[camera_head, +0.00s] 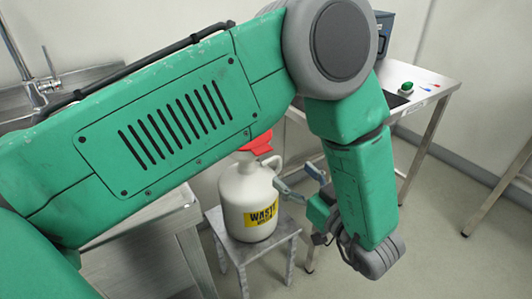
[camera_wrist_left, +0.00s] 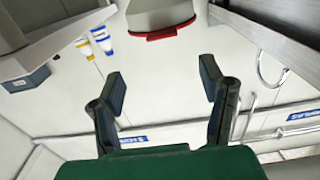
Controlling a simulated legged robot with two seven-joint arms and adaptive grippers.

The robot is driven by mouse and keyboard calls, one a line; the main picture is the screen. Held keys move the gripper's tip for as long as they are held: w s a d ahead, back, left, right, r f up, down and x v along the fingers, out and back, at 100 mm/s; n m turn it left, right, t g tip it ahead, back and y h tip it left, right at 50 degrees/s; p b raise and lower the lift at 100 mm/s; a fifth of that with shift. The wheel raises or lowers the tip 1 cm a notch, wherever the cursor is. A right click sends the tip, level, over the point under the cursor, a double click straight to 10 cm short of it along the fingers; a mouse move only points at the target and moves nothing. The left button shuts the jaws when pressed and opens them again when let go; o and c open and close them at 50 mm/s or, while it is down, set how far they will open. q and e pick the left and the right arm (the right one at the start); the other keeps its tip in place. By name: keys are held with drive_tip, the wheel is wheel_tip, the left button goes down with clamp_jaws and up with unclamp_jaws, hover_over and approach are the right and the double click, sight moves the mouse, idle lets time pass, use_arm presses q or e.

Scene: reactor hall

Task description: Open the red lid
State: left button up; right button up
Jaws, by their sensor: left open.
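A red part (camera_head: 258,143), which looks like the red lid, shows just above and behind the white waste jug (camera_head: 240,190). My green left arm hides much of it. The jug stands upright on a small stool, with a yellow label on its front. My left gripper (camera_head: 297,181) is open and empty, to the right of the jug's upper part. In the left wrist view the open fingers (camera_wrist_left: 162,82) have nothing between them. A pale object with a red rim (camera_wrist_left: 160,34) shows beyond them at the top; I cannot tell if it is the same lid. My right gripper is not in view.
The small stool (camera_head: 272,246) stands on clear floor. A metal table (camera_head: 432,96) with a green button (camera_head: 407,86) is at the back right. A metal bench (camera_head: 150,240) is at the left, with a sink tap (camera_head: 38,88) behind my arm.

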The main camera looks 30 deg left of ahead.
sight(264, 150)
use_arm(q)
drive_tip(key=x, duration=0.3)
drive_tip(key=b+x, duration=0.1)
drive_tip(key=x, duration=0.7)
drive_tip(key=shift+s+a+f, duration=0.15)
drive_tip(key=shift+a+f, duration=0.15)
drive_tip(key=shift+f, duration=0.1)
drive_tip(key=shift+a, duration=0.1)
drive_tip(key=shift+w+r, duration=0.2)
drive_tip(key=shift+w, duration=0.05)
drive_tip(key=c, duration=0.4)
drive_tip(key=shift+a+f, duration=0.1)
drive_tip(key=shift+a, duration=0.1)
drive_tip(key=c, duration=0.7)
clamp_jaws()
